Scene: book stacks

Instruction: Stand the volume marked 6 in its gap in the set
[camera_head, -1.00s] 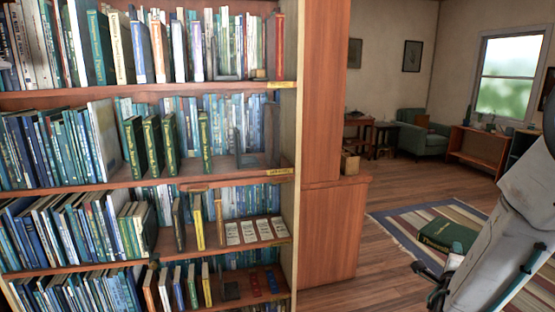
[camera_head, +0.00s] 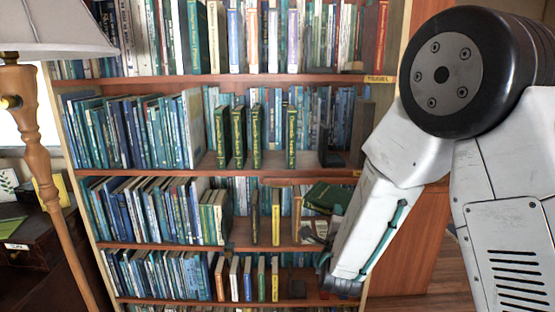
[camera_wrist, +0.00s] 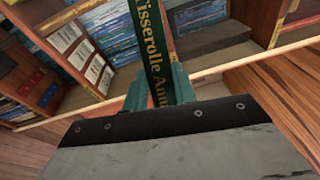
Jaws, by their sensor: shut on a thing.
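The held volume is dark green with gold lettering. In the wrist view its spine (camera_wrist: 155,45) stands between the teal fingers of my gripper (camera_wrist: 160,92), which is shut on it; no number is readable. In the head view the volume (camera_head: 328,196) appears tilted before the lower shelf, and my arm partly hides the gripper. The matching green set stands upright on the second shelf from the top: three volumes together (camera_head: 239,137) and one apart on the right (camera_head: 291,136). A book-wide gap (camera_head: 274,150) lies between them.
A dark bookend (camera_head: 330,150) stands right of the set. Shelf boards lie above and below the set (camera_head: 265,169). Blue books fill the left of the shelves (camera_head: 140,135). A lamp (camera_head: 40,130) stands at the left. A yellow book (camera_head: 276,217) stands on the shelf below.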

